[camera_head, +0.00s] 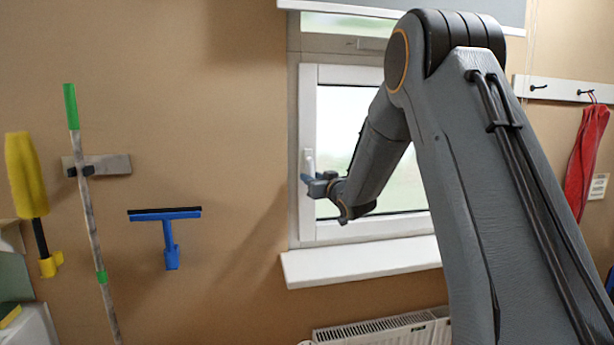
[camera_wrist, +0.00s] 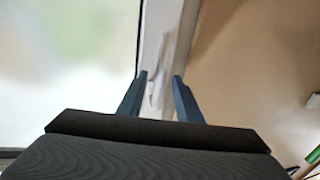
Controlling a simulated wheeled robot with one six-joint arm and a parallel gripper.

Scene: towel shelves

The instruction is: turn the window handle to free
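The white window handle (camera_head: 309,161) sits on the left side of the white window frame (camera_head: 307,108) in the head view. It looks roughly upright, with its lower part hidden by my gripper. My gripper (camera_head: 306,180) is at the handle, just left of the glass. In the wrist view, the two dark blue fingers (camera_wrist: 159,77) stand apart, with the pale handle (camera_wrist: 155,88) showing between them. A gap shows beside the handle, and I cannot tell whether either finger touches it.
A white sill (camera_head: 350,263) juts out below the window, above a radiator (camera_head: 380,330). A blue squeegee (camera_head: 168,235), a pole (camera_head: 88,210) and a yellow duster (camera_head: 25,175) are at the left. A red cloth (camera_head: 587,155) hangs at the right.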

